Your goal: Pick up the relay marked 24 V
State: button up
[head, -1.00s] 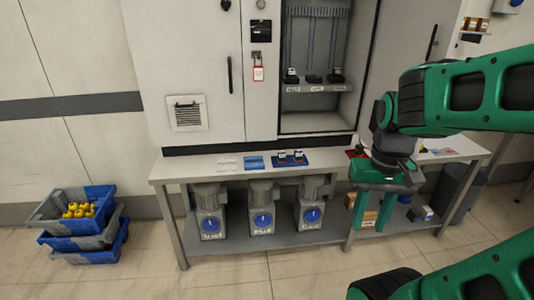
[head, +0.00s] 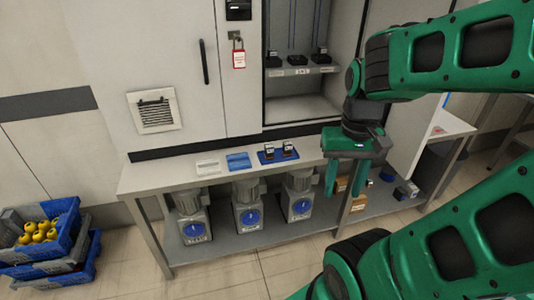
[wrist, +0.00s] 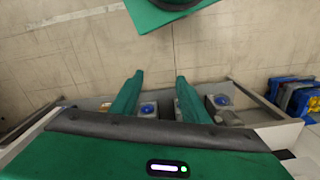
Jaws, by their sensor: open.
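Two small dark relays with pale faces, a left one (head: 268,152) and a right one (head: 288,149), stand side by side on a small blue tray (head: 279,158) on the bench top. Their markings are too small to read, so I cannot tell which is the 24 V one. My gripper (head: 346,190) is open and empty, to the right of the tray by the bench's front edge, fingers pointing down. In the wrist view its two green fingers (wrist: 160,76) are spread apart with nothing between them; the relays do not show there.
The bench (head: 150,181) also bears a white item (head: 208,168) and a blue item (head: 238,162). Behind stands a cabinet (head: 175,60) with an open bay and several black parts on its shelf (head: 300,71). Motors (head: 248,212) sit below. Crates (head: 60,245) stand at left.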

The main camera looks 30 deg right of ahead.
jog(key=n+t+h, duration=0.3)
jog(key=n+t, duration=0.1)
jog(key=t, duration=0.8)
send_near(269, 149)
notch_tip(269, 149, down, 2)
jog(key=w, duration=0.3)
jog(key=shift+w+d+f+m+t+h, duration=0.2)
jog(key=shift+w+f+m+t+h, duration=0.25)
jog(key=shift+w+f+t, duration=0.3)
jog(key=x, duration=0.5)
jog(key=shift+d+r, duration=0.1)
jog(key=shift+d, duration=0.05)
jog(key=shift+d+x, duration=0.15)
jog(key=shift+x, duration=1.2)
jog(key=shift+d+x, duration=0.15)
jog(key=shift+x, duration=1.2)
jog(key=shift+s, duration=0.15)
jog(key=c, duration=1.1)
